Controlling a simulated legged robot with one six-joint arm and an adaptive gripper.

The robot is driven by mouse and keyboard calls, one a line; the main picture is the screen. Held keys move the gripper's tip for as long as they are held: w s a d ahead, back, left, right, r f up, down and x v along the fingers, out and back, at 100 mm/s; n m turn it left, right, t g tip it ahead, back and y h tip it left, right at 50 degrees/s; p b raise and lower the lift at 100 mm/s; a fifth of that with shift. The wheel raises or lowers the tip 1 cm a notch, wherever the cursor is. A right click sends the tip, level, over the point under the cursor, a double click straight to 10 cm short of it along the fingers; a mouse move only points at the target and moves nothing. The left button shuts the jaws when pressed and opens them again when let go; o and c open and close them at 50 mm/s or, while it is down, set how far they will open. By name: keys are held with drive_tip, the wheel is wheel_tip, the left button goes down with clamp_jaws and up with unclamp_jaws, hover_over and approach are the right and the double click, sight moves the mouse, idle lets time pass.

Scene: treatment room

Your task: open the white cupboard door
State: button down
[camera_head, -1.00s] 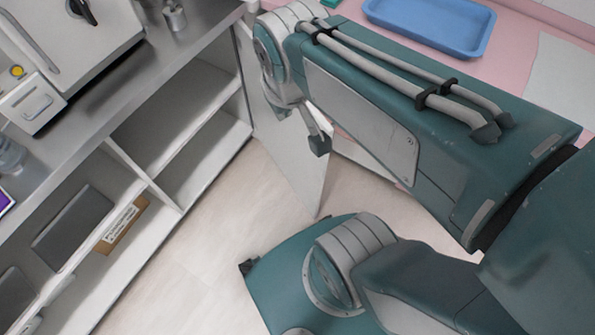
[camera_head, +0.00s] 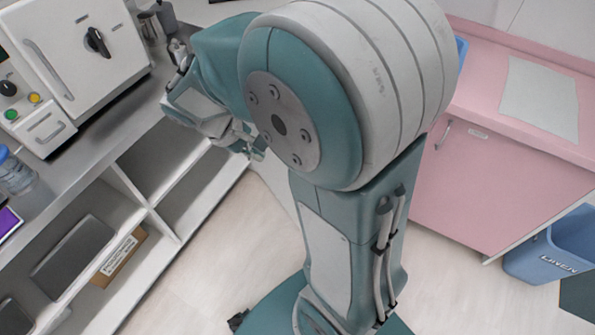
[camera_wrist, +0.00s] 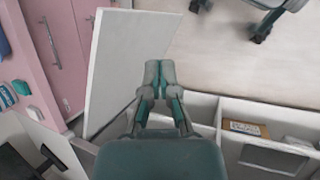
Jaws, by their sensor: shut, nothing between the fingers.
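The white cupboard door (camera_wrist: 137,55) stands swung out from the white cupboard (camera_wrist: 220,108) in the wrist view. In the head view only a strip of the door (camera_head: 277,178) shows, and my arm hides the rest. My gripper (camera_wrist: 160,70) is shut and empty in the wrist view, in front of the cupboard opening with the door at its left. In the head view my gripper (camera_head: 250,145) is near the counter edge, partly hidden by my arm. The cupboard's open shelves (camera_head: 160,220) show at left. I cannot tell whether the gripper touches the door.
A grey counter (camera_head: 110,120) carries a white appliance (camera_head: 75,55). A dark flat box (camera_head: 72,257) and a brown carton (camera_head: 120,256) sit on the lower shelf. A pink cabinet (camera_head: 490,190) and a blue bin (camera_head: 555,245) stand right. Pale floor (camera_head: 225,255) lies between.

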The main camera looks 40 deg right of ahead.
drive_tip(key=w+d+f+n+h, duration=0.2)
drive_tip(key=f+n+h, duration=0.2)
drive_tip(key=f, duration=0.7)
drive_tip(key=w+d+f+n+t+h, duration=0.15)
drive_tip(key=f+n+h, duration=0.3)
drive_tip(key=f, duration=0.65)
drive_tip(key=w+d+f+n+h, duration=0.15)
drive_tip(key=f+n+h, duration=0.3)
drive_tip(key=f, duration=0.65)
drive_tip(key=d, duration=1.3)
drive_tip(key=shift+d+r+y, duration=0.2)
drive_tip(key=shift+d+y, duration=0.1)
drive_tip(key=shift+d, duration=0.05)
drive_tip(key=shift+d, duration=0.1)
drive_tip(key=d, duration=1.5)
